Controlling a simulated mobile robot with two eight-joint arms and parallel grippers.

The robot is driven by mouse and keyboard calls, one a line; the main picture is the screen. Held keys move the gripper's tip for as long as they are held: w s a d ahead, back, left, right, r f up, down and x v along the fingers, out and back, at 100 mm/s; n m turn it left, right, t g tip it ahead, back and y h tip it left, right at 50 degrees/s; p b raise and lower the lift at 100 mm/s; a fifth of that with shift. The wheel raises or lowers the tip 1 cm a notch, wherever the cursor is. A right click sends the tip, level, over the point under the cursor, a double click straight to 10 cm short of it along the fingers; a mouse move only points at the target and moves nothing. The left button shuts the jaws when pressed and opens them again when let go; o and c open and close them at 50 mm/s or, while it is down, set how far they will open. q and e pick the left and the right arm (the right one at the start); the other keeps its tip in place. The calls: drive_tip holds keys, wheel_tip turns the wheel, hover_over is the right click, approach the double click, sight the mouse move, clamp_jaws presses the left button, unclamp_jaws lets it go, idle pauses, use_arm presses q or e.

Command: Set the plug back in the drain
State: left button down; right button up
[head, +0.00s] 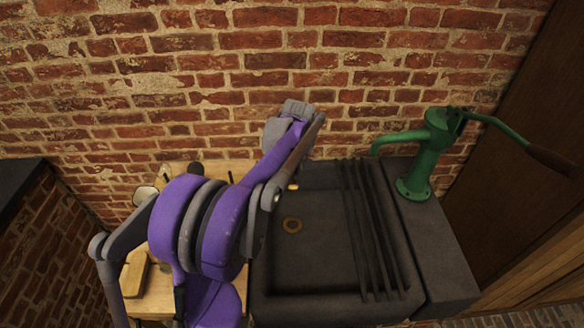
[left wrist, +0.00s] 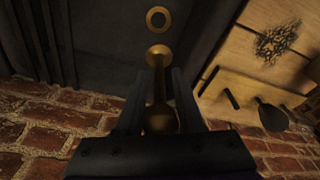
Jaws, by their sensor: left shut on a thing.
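The brass plug shows in the left wrist view (left wrist: 159,88), with a round knob, a stem and a wider disc at its far end. My left gripper (left wrist: 160,100) is shut on it, with one finger on each side. In the head view, a small yellow bit of the plug (head: 293,187) shows beside my arm, and the gripper is mostly hidden behind the arm. The brass drain ring (head: 292,226) lies in the floor of the dark sink, apart from the plug. It also shows beyond the disc in the left wrist view (left wrist: 158,18). My right gripper is not in view.
The dark stone sink (head: 330,308) has raised ribs (head: 365,235) on its right. A green hand pump (head: 428,160) stands at the right with its spout toward the sink. A wooden table (head: 150,300) adjoins at the left. A brick wall (head: 270,60) rises behind.

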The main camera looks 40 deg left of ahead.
use_arm(q)
drive_tip(key=shift+f+b, duration=0.45)
drive_tip(key=shift+f, duration=0.85)
drive_tip(key=shift+f+b, duration=5)
drive_tip(key=shift+f, duration=4.3)
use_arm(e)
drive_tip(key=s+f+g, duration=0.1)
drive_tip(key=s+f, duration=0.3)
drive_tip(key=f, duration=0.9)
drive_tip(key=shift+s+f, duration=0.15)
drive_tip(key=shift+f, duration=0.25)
use_arm(q)
drive_tip(key=shift+c, duration=2.3)
unclamp_jaws()
wheel_tip(320, 180, up, 11)
drive_tip(key=d, duration=0.1)
drive_tip(key=shift+s+d+p, duration=0.2)
drive_tip(key=shift+s+p, duration=0.2)
drive_tip(key=shift+p, duration=0.05)
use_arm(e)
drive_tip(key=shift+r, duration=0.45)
use_arm(q)
drive_tip(key=shift+d, duration=0.1)
